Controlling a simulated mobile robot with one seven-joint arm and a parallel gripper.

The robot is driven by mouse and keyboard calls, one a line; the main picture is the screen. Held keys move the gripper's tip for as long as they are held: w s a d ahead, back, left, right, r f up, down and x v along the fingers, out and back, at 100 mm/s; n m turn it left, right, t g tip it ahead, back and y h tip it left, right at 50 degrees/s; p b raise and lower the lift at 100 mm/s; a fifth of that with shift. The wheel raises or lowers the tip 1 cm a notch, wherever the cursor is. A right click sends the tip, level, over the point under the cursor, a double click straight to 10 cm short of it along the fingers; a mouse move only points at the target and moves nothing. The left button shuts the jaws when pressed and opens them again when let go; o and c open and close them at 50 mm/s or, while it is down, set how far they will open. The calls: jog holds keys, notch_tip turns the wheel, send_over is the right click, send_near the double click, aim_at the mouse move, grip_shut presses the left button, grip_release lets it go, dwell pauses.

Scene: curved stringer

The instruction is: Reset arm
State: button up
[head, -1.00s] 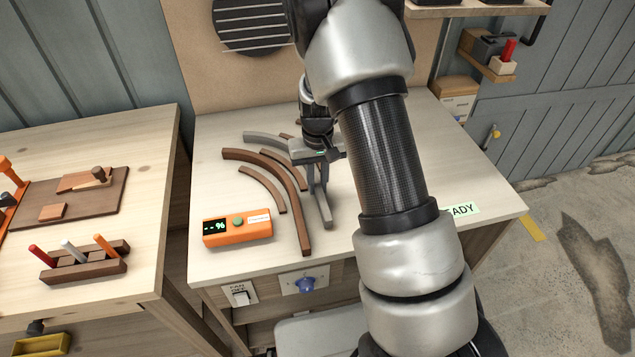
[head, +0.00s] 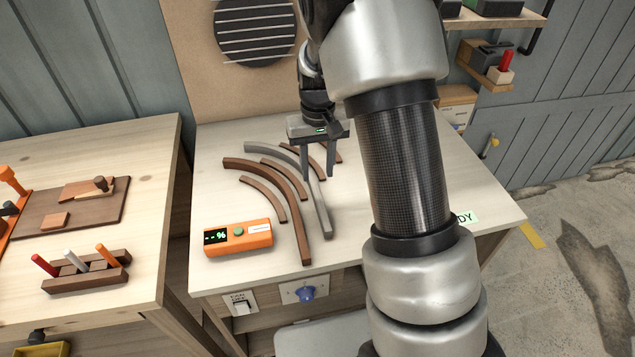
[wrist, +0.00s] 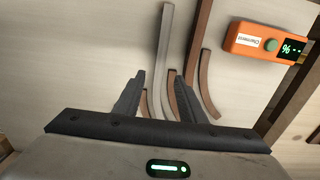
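My gripper (head: 318,172) is above the right bench, over the group of curved strips. Its two fingers are apart with nothing between them; it also shows open in the wrist view (wrist: 158,90). A long grey curved strip (head: 318,205) lies on the bench below and beside the fingers, and shows in the wrist view (wrist: 163,50). A long brown curved strip (head: 296,200) lies to its left, with a shorter brown strip (head: 268,196) further left. Other short brown strips lie near the grey one, partly hidden by the gripper.
An orange meter (head: 238,237) with a "--%" display sits at the bench's front left. A left bench (head: 140,150) holds a board and a rack of coloured pegs (head: 85,270). A shelf (head: 490,75) is at the back right.

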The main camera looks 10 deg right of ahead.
jog(key=s+r+t+p, duration=0.1)
jog(key=s+r+p, duration=0.35)
jog(key=r, duration=0.85)
jog(key=s+r+t+p, duration=0.2)
jog(key=s+r, duration=0.5)
jog(key=r, duration=0.6)
jog(key=s+r+t+p, duration=0.2)
jog(key=s+r+p, duration=0.2)
jog(key=s, duration=0.8)
notch_tip(320, 180, up, 2)
jog(key=shift+s+r+t, duration=0.15)
jog(key=shift+s+t, duration=0.05)
jog(key=shift+t, duration=0.1)
